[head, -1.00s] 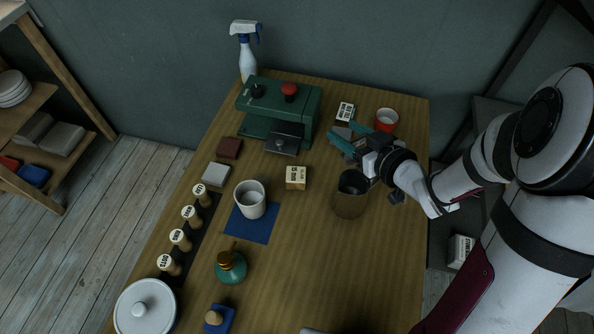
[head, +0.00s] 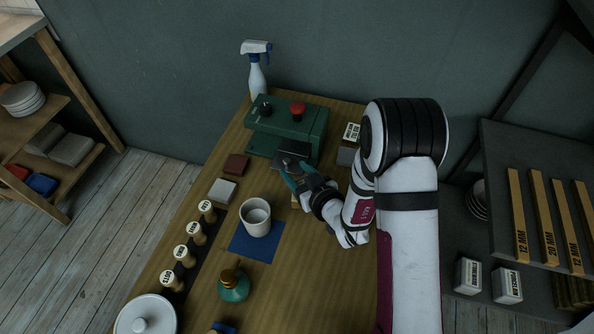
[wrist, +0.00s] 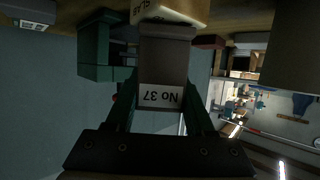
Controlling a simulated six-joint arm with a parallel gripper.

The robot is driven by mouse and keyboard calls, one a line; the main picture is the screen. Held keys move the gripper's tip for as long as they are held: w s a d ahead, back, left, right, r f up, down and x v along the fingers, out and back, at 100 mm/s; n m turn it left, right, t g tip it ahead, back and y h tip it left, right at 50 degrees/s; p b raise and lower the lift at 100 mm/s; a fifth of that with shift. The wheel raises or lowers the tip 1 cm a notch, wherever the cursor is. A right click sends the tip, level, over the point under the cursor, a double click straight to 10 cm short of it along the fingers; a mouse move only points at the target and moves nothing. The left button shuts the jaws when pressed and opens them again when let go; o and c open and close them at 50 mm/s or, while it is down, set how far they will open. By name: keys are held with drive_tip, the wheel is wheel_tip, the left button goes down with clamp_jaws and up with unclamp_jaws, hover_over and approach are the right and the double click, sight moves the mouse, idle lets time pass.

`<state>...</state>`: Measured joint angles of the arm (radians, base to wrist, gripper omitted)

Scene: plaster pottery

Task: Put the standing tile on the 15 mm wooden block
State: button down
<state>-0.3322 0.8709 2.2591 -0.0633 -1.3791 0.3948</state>
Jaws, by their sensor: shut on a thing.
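My gripper (head: 297,174) is shut on a dark tile, the standing tile (wrist: 163,62), which carries a white "No 37" label in the wrist view. My two fingers press on its sides. The wooden block (wrist: 172,11) shows at the top edge of the wrist view, right at the tile's far end. I cannot tell if they touch. In the head view the gripper is over the block's place in front of the green press and hides most of the block. A dark plate at the fingertips there cannot be told apart from the press's own part.
The green press (head: 287,128) stands just behind the gripper. A white cup (head: 256,217) on a blue mat (head: 240,240) stands in front.

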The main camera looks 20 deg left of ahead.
drive_tip(key=shift+c, duration=1.3)
unclamp_jaws()
drive_tip(key=shift+f, duration=0.1)
drive_tip(key=s+d+r+m+g+h, duration=0.1)
drive_tip(key=s+d+r+m+h, duration=0.2)
drive_tip(key=d, duration=0.4)
drive_tip(key=s+d+r+m+g+h, duration=0.1)
drive_tip(key=s+d+r+m+h, duration=0.2)
drive_tip(key=d, duration=0.5)
drive_tip(key=s+d+r+m+g+h, duration=0.2)
drive_tip(key=s+d+r+m+h, duration=0.1)
drive_tip(key=d, duration=0.4)
drive_tip(key=s+r+m+g, duration=0.2)
drive_tip(key=s+r, duration=0.1)
drive_tip(key=s, duration=0.6)
drive_tip(key=s+a+r+m+g+y, duration=0.1)
drive_tip(key=s+r+m+g, duration=0.2)
drive_tip(key=s, duration=0.7)
drive_tip(key=shift+s+a+r+m+g, duration=0.25)
drive_tip(key=shift+s+r+m+g, duration=0.05)
drive_tip(key=shift+r, duration=0.05)
